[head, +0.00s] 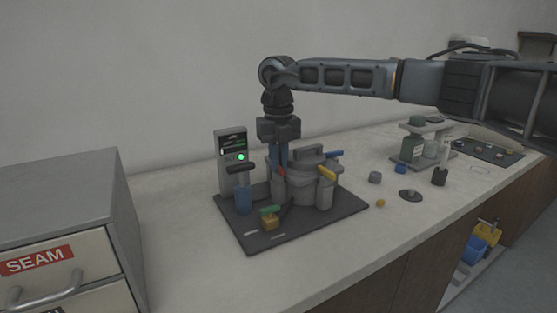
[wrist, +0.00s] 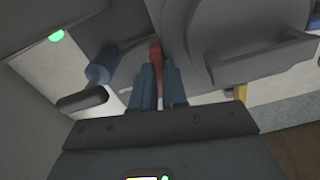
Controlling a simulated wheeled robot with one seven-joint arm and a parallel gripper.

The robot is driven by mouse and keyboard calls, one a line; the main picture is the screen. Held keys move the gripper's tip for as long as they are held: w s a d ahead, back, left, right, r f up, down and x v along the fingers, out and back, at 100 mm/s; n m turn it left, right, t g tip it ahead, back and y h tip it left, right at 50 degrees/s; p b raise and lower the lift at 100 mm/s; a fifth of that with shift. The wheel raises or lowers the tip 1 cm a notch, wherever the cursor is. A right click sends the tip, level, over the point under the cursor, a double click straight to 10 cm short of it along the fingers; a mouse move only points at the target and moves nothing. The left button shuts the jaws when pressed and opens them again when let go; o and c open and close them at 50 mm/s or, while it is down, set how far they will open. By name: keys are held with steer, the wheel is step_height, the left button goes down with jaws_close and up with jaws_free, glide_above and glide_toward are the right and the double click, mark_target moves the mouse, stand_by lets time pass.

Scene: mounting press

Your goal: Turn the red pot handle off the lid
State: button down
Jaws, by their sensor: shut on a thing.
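The grey press pot (head: 296,188) stands on a dark mat, with a grey lid (head: 308,152) that carries a bar grip. The red pot handle (head: 282,172) is at the pot's left side, mostly hidden by my fingers. In the wrist view the red handle (wrist: 157,62) shows as a narrow strip between my blue fingers, beside the round grey lid (wrist: 225,35). My gripper (head: 279,166) points down and is shut on the red handle; its fingers also show in the wrist view (wrist: 159,78). The handle's exact angle over the lid is hard to tell.
A yellow handle (head: 327,173) and a blue handle (head: 334,154) are on the pot's right side. A control post (head: 231,150) with a green light and a blue cylinder (head: 243,200) stand left. A yellow block (head: 270,222) lies in front on the mat (head: 320,218).

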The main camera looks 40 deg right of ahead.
steer(key=shift+n, duration=1.6)
steer(key=c, duration=1.2)
jaws_free()
steer(key=shift+o, duration=0.2)
steer(key=shift+r, duration=3.95)
